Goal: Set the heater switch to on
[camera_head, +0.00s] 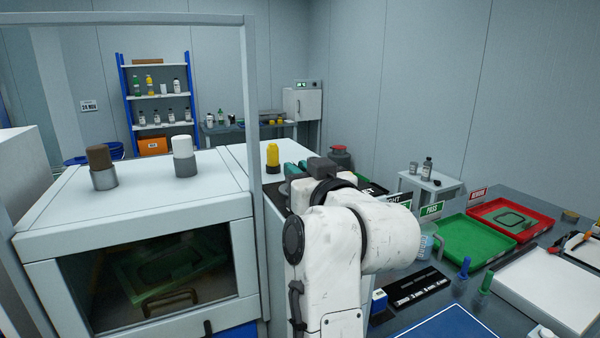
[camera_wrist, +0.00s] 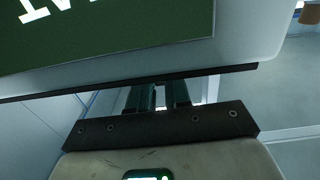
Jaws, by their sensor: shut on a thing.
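I cannot make out the heater switch in either view; my arm and gripper cover the area around them. My gripper (camera_head: 295,171) shows in the head view as teal fingers beyond my white arm, over the far end of the pale cabinet. In the wrist view, the dark green fingers (camera_wrist: 158,96) stand close together and run behind the edge of a pale plate with a green label (camera_wrist: 110,35). White letters on the label are cut off. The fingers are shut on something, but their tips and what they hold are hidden.
A yellow-topped knob (camera_head: 272,157) stands just left of the gripper. A white knob (camera_head: 184,157) and a brown knob (camera_head: 101,167) stand on the glass-fronted cabinet (camera_head: 50,214). A green tray (camera_head: 470,246) and a red tray (camera_head: 484,207) lie on the right bench.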

